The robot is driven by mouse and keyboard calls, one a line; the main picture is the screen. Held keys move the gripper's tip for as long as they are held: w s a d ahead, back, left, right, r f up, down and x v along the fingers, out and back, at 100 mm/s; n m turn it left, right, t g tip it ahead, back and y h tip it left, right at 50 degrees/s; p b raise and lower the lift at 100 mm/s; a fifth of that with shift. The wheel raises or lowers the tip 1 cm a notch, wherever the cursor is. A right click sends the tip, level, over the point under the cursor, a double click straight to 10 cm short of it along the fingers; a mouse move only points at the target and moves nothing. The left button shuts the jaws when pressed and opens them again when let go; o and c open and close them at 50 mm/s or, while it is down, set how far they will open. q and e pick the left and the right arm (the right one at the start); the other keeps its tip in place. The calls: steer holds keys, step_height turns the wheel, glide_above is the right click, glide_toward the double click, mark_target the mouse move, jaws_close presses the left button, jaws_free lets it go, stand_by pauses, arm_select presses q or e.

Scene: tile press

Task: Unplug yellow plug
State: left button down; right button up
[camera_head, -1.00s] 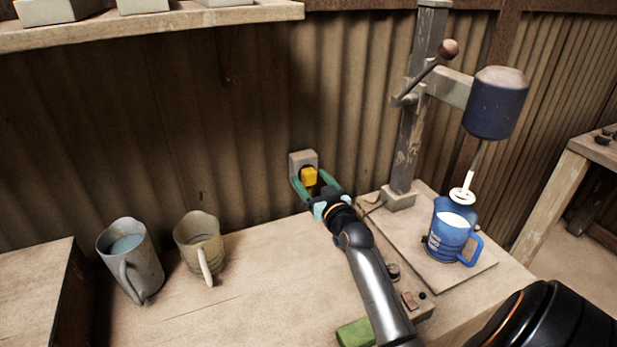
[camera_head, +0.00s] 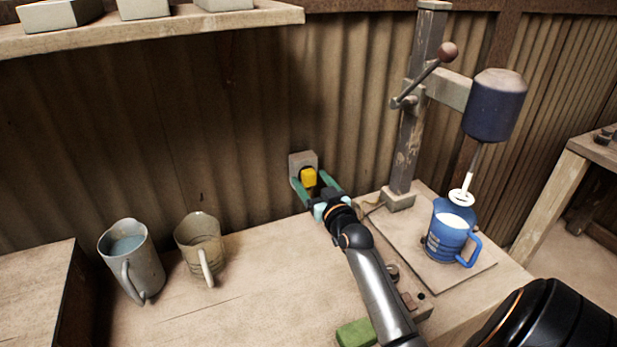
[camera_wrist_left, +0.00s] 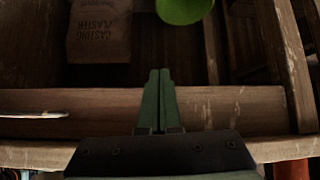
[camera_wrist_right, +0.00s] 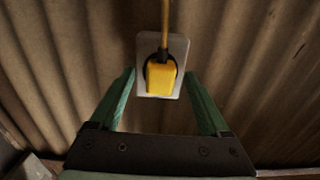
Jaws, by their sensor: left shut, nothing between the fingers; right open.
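The yellow plug (camera_head: 308,177) sits in a grey socket plate (camera_head: 301,158) on the corrugated wall, above the back of the workbench. In the right wrist view the plug (camera_wrist_right: 160,78) is in a round dark recess of the plate (camera_wrist_right: 172,42), with a cord rising from it. My right gripper (camera_head: 317,183) is open, its green fingers on either side of the plug's line and apart from it. In the right wrist view its fingertips (camera_wrist_right: 159,80) stand wide of the plug. My left gripper (camera_wrist_left: 159,72) is shut and empty, seen only in its own wrist view.
A drill-press-like stand (camera_head: 408,140) with a blue mug (camera_head: 447,240) under it stands right of my right arm. Two mugs, one grey (camera_head: 133,262) and one beige (camera_head: 201,248), stand at left. A green block (camera_head: 355,333) lies near the front.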

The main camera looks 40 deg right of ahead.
jaws_close()
stand_by(0.6)
stand_by(0.3)
steer(key=shift+s, duration=0.15)
steer(key=shift+p+v, duration=1.35)
steer(key=shift+v, duration=1.5)
